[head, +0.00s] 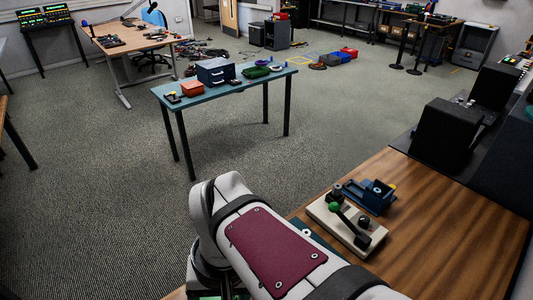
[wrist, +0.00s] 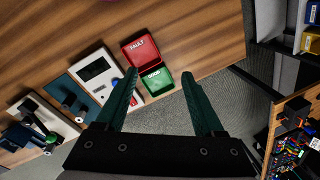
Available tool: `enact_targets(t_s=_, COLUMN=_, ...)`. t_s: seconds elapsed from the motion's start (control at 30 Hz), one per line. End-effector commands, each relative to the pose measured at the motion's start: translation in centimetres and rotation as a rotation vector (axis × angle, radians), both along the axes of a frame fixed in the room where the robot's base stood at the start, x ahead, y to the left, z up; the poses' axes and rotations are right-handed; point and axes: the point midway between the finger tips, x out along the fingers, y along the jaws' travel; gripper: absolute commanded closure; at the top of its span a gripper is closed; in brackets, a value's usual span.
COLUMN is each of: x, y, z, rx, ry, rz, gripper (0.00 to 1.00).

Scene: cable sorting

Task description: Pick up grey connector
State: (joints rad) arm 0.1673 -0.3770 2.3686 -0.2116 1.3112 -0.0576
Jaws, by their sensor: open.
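I cannot pick out a grey connector for certain in either view; any small connector is too small to tell or hidden. My gripper (wrist: 159,77) shows in the wrist view with its two dark green fingers wide apart and nothing seen between them. It hangs near the front edge of the wooden bench (wrist: 205,30), over a green bin marked GOOD (wrist: 157,84). A red bin marked FAULT (wrist: 141,50) sits directly behind the green one. In the head view my arm fills the lower middle, and the gripper is out of sight.
A white tester box (wrist: 94,68) stands left of the bins, with a blue fixture (wrist: 66,86) beside it. A cream board (head: 324,213) with a green-knobbed lever stands on the bench near another blue fixture (head: 372,196). Bare wood lies behind the bins.

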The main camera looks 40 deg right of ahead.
Motion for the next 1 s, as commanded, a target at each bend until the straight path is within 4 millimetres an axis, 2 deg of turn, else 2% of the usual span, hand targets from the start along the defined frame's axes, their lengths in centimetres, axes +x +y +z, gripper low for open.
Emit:
enact_targets(t_s=0.03, x=4.3, y=-4.0, z=0.8, rx=-0.025, ry=-0.036, rz=-0.064, gripper=0.30)
enact_targets(t_s=0.07, x=7.1, y=-7.3, z=1.2, rx=-0.049, ry=-0.067, rz=-0.099, gripper=0.30)
enact_targets(t_s=0.1, x=10.2, y=-12.6, z=1.4, rx=-0.088, ry=-0.105, rz=-0.144, gripper=0.30)
enact_targets(t_s=0.17, x=13.0, y=-21.0, z=1.0, rx=-0.153, ry=-0.152, rz=-0.205, gripper=0.30)
enact_targets(t_s=0.2, x=13.7, y=-26.4, z=0.5, rx=-0.196, ry=-0.173, rz=-0.241, gripper=0.30)
enact_targets(t_s=0.3, x=13.0, y=-37.2, z=-1.2, rx=-0.291, ry=-0.203, rz=-0.306, gripper=0.30)
enact_targets(t_s=0.4, x=11.2, y=-43.4, z=-2.5, rx=-0.350, ry=-0.211, rz=-0.343, gripper=0.30)
enact_targets(t_s=0.5, x=10.4, y=-45.8, z=-3.4, rx=-0.374, ry=-0.213, rz=-0.355, gripper=0.30)
enact_targets(t_s=0.57, x=10.6, y=-46.3, z=-4.6, rx=-0.375, ry=-0.212, rz=-0.355, gripper=0.30)
enact_targets(t_s=0.8, x=12.3, y=-48.1, z=-10.8, rx=-0.373, ry=-0.211, rz=-0.353, gripper=0.30)
enact_targets(t_s=1.0, x=13.2, y=-49.0, z=-13.3, rx=-0.373, ry=-0.214, rz=-0.355, gripper=0.30)
